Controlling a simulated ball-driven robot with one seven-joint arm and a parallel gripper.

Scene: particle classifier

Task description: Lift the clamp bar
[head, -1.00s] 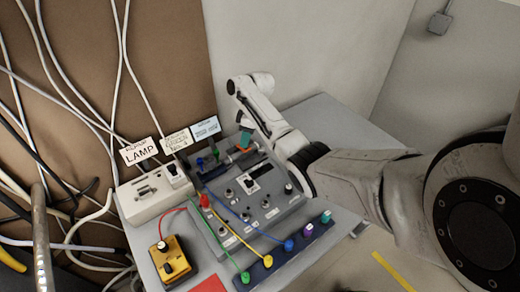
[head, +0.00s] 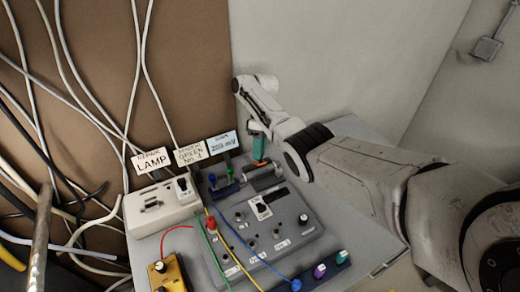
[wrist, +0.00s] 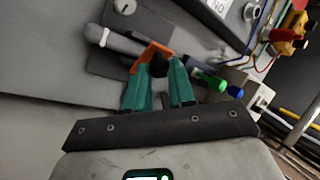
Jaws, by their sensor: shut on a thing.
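The clamp bar, which I take to be the orange piece (head: 260,162), is at the back of the grey control panel (head: 265,222), beside a grey cylinder (head: 264,172). In the wrist view the orange piece (wrist: 152,54) lies across the tips of my gripper (wrist: 160,80). A dark knob-like part shows between the teal fingers. My gripper also shows in the head view (head: 258,146), pointing down at the bar from above. It is shut on the bar. The fingers partly hide the bar, and I cannot tell whether it is raised.
Blue and green plugs (wrist: 210,82) are close beside the fingers. A white lamp box (head: 160,206) with label cards stands left of the panel. A yellow box (head: 170,275) and coloured leads lie in front. Loose cables hang at the left.

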